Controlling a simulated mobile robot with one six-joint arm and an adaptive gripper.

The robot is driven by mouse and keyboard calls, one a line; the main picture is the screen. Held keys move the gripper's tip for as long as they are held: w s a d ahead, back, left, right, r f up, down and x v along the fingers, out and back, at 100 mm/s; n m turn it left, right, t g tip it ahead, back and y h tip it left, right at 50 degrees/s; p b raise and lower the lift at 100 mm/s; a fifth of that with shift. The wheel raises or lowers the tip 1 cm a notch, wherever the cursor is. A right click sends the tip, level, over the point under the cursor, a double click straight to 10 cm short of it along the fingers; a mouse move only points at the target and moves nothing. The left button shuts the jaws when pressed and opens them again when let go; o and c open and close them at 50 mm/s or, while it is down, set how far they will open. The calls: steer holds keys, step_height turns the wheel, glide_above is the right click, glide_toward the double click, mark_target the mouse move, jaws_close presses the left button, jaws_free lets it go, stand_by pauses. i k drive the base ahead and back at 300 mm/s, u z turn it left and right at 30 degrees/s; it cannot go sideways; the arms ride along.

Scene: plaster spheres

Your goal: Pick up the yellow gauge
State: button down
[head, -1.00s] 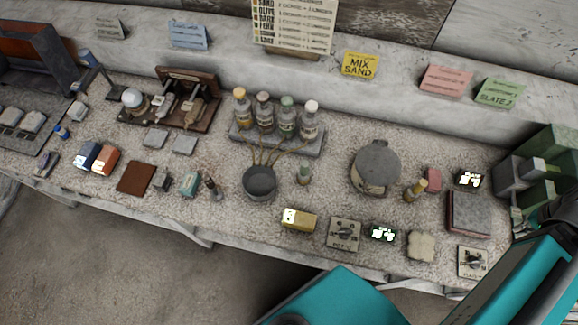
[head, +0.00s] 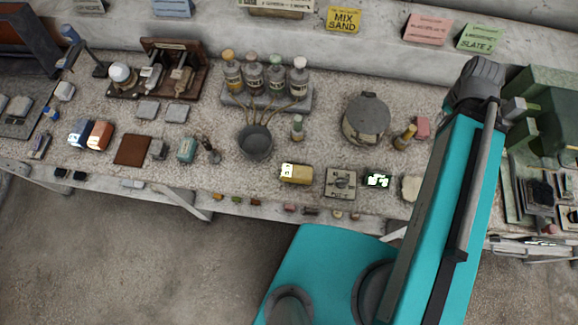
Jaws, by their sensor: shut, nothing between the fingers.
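The yellow gauge (head: 303,175), a small yellow box with a bright lit patch on its left end, lies near the front edge of the bench, right of centre in the head view. It stands apart from its neighbours, with clear bench top around it. My teal arm reaches up the right side of the view, and its elbow covers part of the bench there. I cannot make out my gripper, and nothing of mine touches the gauge.
A square grey plate with a knob (head: 341,184) and a dark box with a lit display (head: 377,180) stand right of the gauge. A dark bowl (head: 256,142) is behind left, a round lidded pot (head: 367,118) behind right. Small pieces line a lower ledge in front.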

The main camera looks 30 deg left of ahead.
mark_target(290, 172)
steer(key=u, duration=0.45)
steer(key=k, duration=1.1)
steer(key=u, duration=0.65)
steer(key=i, duration=1)
